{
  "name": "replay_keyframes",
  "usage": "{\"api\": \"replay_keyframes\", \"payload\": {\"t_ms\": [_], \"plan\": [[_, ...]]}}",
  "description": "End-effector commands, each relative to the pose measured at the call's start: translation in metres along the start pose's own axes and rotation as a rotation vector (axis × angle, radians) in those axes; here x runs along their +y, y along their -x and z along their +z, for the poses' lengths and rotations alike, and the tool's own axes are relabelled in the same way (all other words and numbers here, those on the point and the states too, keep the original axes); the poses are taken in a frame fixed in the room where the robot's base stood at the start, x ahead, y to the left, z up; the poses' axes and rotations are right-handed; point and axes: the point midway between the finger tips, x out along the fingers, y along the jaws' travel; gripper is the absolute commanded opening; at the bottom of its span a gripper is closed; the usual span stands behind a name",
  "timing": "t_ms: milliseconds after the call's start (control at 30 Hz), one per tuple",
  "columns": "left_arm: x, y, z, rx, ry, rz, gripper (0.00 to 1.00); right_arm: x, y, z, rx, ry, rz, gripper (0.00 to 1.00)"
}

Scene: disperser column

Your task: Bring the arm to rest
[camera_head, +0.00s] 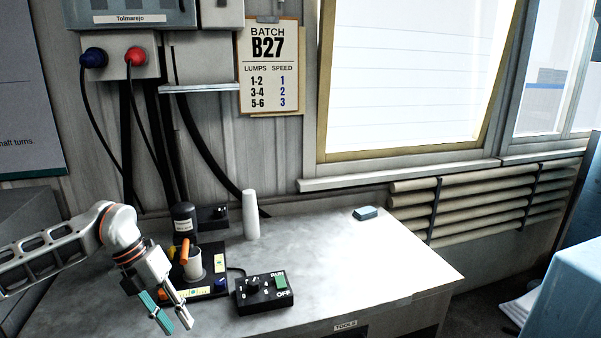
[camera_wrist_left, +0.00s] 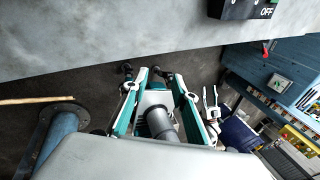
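My left arm (camera_head: 60,250) comes in from the left over the near left part of the grey worktable (camera_head: 350,250). My left gripper (camera_head: 176,322) points down near the table's front edge, in front of the disperser stand (camera_head: 213,284). Its two teal-and-grey fingers are apart, with nothing seen between them. The left wrist view also shows the left gripper (camera_wrist_left: 150,82) with spread fingers, past the table edge and above the dark floor. A grey cylinder (camera_wrist_left: 160,124) appears between the fingers, farther below.
The table's right part is clear.

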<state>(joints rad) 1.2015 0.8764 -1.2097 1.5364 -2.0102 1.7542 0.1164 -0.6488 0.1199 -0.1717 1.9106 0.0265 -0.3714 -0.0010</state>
Motion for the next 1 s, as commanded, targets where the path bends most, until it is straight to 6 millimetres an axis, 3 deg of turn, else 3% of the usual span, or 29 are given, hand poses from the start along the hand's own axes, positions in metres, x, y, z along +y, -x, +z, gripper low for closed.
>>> {"api": "replay_keyframes", "payload": {"t_ms": [33,100,233,400,567,667,767,867,1000], "plan": [[-0.024,-0.025,-0.010,0.029,-0.037,-0.076,0.28,0.001,-0.001,-0.003,0.006,0.001,0.002,0.40],[-0.061,-0.053,-0.025,0.056,-0.080,-0.203,0.28,0.001,-0.001,-0.003,0.006,0.000,0.002,0.40],[-0.134,-0.091,-0.054,0.088,-0.116,-0.477,0.28,0.000,0.001,0.001,-0.001,-0.001,0.000,0.40],[-0.213,-0.107,-0.084,0.091,-0.048,-0.843,0.28,0.000,0.001,0.002,-0.003,0.000,0.000,0.40],[-0.258,-0.100,-0.092,0.052,0.137,-1.158,0.28,-0.001,0.001,0.003,-0.006,-0.001,-0.001,0.40],[-0.264,-0.095,-0.085,0.010,0.306,-1.322,0.28,-0.001,0.002,0.004,-0.007,-0.001,-0.001,0.40],[-0.255,-0.094,-0.073,-0.045,0.514,-1.455,0.28,-0.001,0.002,0.004,-0.007,-0.001,-0.001,0.40],[-0.229,-0.102,-0.060,-0.106,0.754,-1.548,0.28,-0.001,0.002,0.004,-0.007,-0.001,-0.002,0.40],[-0.169,-0.133,-0.052,-0.200,1.129,-1.597,0.28,-0.001,0.002,0.004,-0.007,-0.001,-0.002,0.40]]}}
